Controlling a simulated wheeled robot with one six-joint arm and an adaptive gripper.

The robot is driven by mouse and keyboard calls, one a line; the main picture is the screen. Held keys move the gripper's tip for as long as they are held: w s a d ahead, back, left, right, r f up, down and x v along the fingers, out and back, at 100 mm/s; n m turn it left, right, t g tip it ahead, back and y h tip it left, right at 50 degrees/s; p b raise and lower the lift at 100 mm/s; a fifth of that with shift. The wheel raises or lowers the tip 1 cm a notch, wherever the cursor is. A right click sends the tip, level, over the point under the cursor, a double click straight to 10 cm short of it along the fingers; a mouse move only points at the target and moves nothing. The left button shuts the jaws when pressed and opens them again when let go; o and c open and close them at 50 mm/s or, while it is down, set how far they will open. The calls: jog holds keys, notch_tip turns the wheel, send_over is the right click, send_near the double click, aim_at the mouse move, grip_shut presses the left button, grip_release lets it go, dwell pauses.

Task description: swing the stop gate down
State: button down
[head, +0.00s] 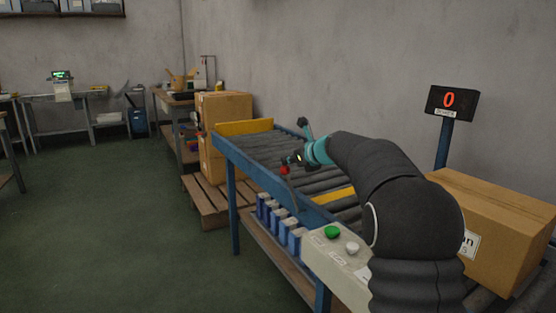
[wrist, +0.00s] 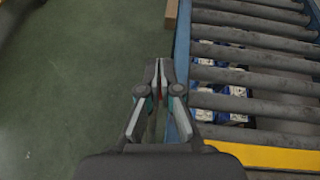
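A yellow bar (head: 335,196), which looks like the stop gate, lies across the roller conveyor. It also shows at the bottom of the wrist view (wrist: 270,157); I cannot tell how far it is raised. A thin lever with a red knob (head: 284,170) stands at the conveyor's near side rail. My gripper (head: 292,160) is right by the knob, above the rail. In the wrist view my gripper's fingertips (wrist: 158,68) are together, with only a thin reddish sliver between them. The fingers hide most of the knob there.
The blue-framed roller conveyor (head: 228,147) has another yellow plate (head: 243,127) at its far end. A control box (head: 335,250) with green and white buttons is at the near side. A large carton (head: 495,225) sits at right. Blue boxes (head: 280,220) stand below. Floor at left is open.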

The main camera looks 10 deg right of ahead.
jog(key=shift+w+f, duration=0.2)
jog(key=shift+f, duration=0.15)
jog(key=shift+g, duration=0.3)
notch_tip(320, 180, up, 10)
jog(key=shift+w+d+r, duration=0.15)
jog(key=shift+w+d, duration=0.15)
jog(key=shift+d, duration=0.15)
jog(key=shift+s, duration=0.1)
dwell(0.4)
